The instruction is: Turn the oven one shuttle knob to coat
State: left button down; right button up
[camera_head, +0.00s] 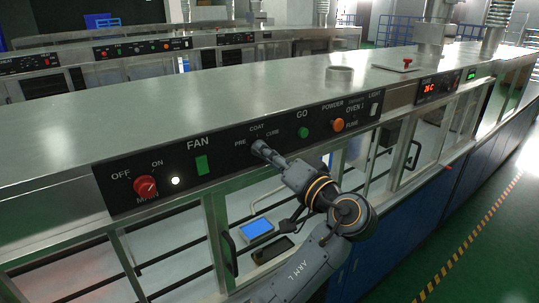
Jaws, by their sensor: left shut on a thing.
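The black control panel (227,163) on the front of the oven machine carries the shuttle selector, marked PRE at left, COAT at top and CURE at right. My left gripper (260,149) is at this selector, just below the COAT mark, and is shut on the knob. Its fingers cover the knob, so I cannot read which mark the pointer faces. My left arm reaches up to it from the lower middle. My right gripper is not in view.
A red MAIN knob (146,187), a lit white lamp (175,181) and a green FAN switch (202,165) sit left of the gripper. A green GO button (303,132) and an orange POWDER knob (338,125) sit right. Framed glass doors lie below.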

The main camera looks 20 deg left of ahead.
pick_arm(q)
jog(key=shift+r, duration=0.1)
jog(key=c, duration=1)
grip_release()
jog(key=shift+w+a, duration=0.1)
jog(key=shift+c, duration=0.2)
notch_tip(320, 180, up, 10)
